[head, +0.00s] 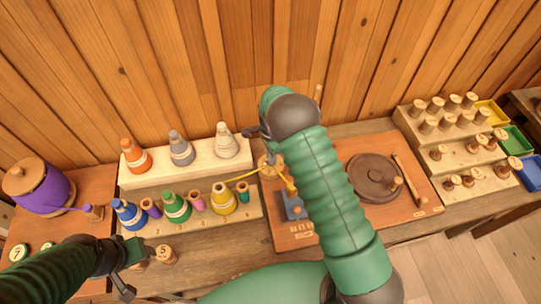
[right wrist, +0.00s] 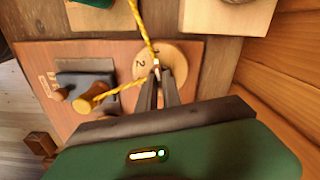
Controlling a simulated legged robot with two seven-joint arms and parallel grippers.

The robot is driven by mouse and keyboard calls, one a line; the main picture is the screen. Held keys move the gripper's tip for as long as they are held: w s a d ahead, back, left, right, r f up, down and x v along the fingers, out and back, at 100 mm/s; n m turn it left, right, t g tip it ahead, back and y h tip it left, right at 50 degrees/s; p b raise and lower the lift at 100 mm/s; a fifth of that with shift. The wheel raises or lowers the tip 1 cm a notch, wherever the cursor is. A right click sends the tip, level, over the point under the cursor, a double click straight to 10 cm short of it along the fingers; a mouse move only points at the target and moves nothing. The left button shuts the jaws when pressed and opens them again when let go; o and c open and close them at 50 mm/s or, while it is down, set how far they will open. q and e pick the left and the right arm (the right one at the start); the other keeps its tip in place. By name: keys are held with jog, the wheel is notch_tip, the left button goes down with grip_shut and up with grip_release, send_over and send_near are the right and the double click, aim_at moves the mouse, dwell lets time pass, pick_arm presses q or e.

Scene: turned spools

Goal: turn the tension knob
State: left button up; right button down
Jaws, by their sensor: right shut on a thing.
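The tension knob is a round pale wooden dial (right wrist: 178,52) with a "2" on its face, on the reddish board. In the head view it shows partly (head: 267,163), beside my wrist. My right gripper (right wrist: 158,72) is shut at the dial's middle; its fingers hide the gripped part. In the head view my right forearm covers much of the board. A yellow thread (right wrist: 139,22) runs to the dial by the fingertips and on to an orange peg (right wrist: 88,100) by a blue-grey block (right wrist: 77,88). My left gripper (head: 128,272) looks open and empty at the lower left.
A pale stepped rack (head: 190,175) with coloured cones stands left of the dial. A purple spool (head: 45,192) is at far left. A dark round wheel (head: 372,178) lies right of my forearm. A rack of wooden spools (head: 462,190) stands at far right. Small numbered discs (head: 164,254) sit near my left gripper.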

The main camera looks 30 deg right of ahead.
jog(key=shift+w+d+r, duration=0.1)
jog(key=shift+w+r, duration=0.05)
jog(key=shift+w, duration=0.05)
jog(key=c, duration=1.6)
grip_release()
jog(key=shift+o, duration=0.4)
jog(key=shift+f, duration=0.2)
jog(key=shift+r, duration=0.1)
notch_tip(320, 180, up, 17)
jog(key=b, duration=0.2)
jog(key=shift+f, duration=0.2)
